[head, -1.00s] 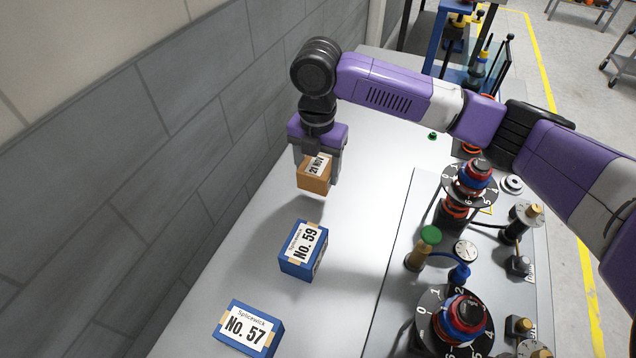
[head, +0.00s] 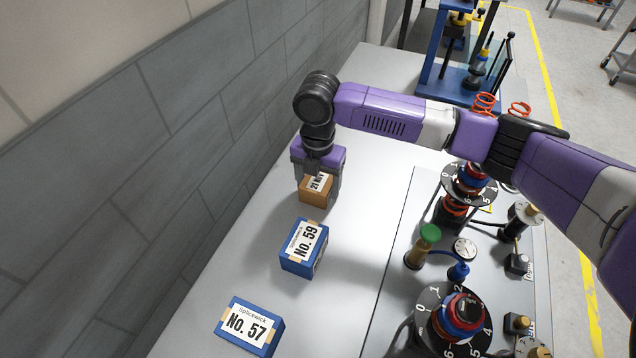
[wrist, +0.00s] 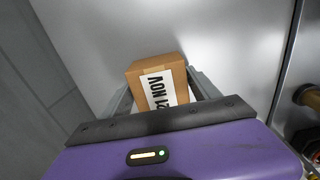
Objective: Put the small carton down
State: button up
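The small carton (head: 315,192) is a brown box with a white label reading "21 NOV". My gripper (head: 318,186) points down over the table (head: 260,205) near the wall, with a finger on each side of the carton. In the wrist view the carton (wrist: 157,82) sits between both fingertips, which appear to touch its sides, so my gripper is shut on it. The carton is upright and very low over the table. I cannot tell whether its underside touches the surface, as that contact is not clear.
A blue box marked No. 59 (head: 304,248) stands just in front of the carton, and another marked No. 57 (head: 249,327) stands nearer. A panel with dials and valves (head: 390,290) lies to the right. The grey wall (head: 150,190) runs along the left.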

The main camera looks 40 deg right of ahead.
aim_at(318, 180)
jog(key=shift+o, duration=0.9)
notch_tip(318, 180, up, 12)
jog(key=b, duration=0.1)
jog(key=shift+r+b, duration=0.2)
jog(key=shift+b, duration=0.1)
